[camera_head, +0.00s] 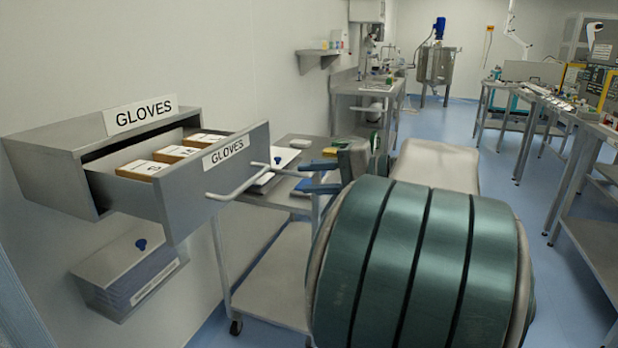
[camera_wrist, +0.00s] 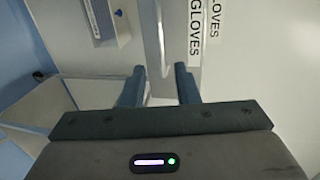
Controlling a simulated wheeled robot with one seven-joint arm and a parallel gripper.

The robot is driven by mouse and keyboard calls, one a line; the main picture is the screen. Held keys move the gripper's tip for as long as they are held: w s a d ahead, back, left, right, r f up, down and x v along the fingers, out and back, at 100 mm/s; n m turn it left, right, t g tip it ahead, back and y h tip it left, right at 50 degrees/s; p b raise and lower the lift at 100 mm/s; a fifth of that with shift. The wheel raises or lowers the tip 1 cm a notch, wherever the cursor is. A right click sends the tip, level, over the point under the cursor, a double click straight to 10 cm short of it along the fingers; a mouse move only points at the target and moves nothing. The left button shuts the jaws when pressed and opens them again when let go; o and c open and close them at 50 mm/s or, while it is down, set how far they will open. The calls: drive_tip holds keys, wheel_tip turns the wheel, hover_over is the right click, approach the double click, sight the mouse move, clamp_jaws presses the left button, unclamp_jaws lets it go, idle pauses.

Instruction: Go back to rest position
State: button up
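My gripper (camera_head: 303,176) is in the middle of the head view, to the right of the open gloves drawer (camera_head: 190,185). Its two blue fingers are apart with nothing between them; they also show in the wrist view (camera_wrist: 158,82). The fingers point at the drawer's pale handle (camera_head: 238,183), which also shows just beyond the fingertips in the wrist view (camera_wrist: 153,40). The gripper looks close to the handle but not closed on it. Whether a fingertip touches the handle cannot be told.
Several boxes (camera_head: 142,169) lie in the pulled-out drawer. Below and behind my gripper stands a metal cart (camera_head: 270,262) with items on top. A lower wall box (camera_head: 128,270) hangs beneath the drawer cabinet (camera_head: 48,165). Benches (camera_head: 590,128) line the right; blue floor (camera_head: 445,125) is clear between.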

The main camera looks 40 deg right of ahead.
idle(0.3)
drive_tip(key=s+a+f+n+g+p, duration=0.1)
drive_tip(key=a+f+n+g+p, duration=0.2)
drive_tip(key=a+g+p, duration=0.75)
drive_tip(key=s+a+f+n+h+p, duration=0.3)
drive_tip(key=s+a+n+h+p, duration=0.2)
drive_tip(key=s+a+n+h, duration=0.3)
drive_tip(key=shift+s+a+h+p, duration=0.4)
drive_tip(key=shift+s+a, duration=0.25)
drive_tip(key=shift+a, duration=0.5)
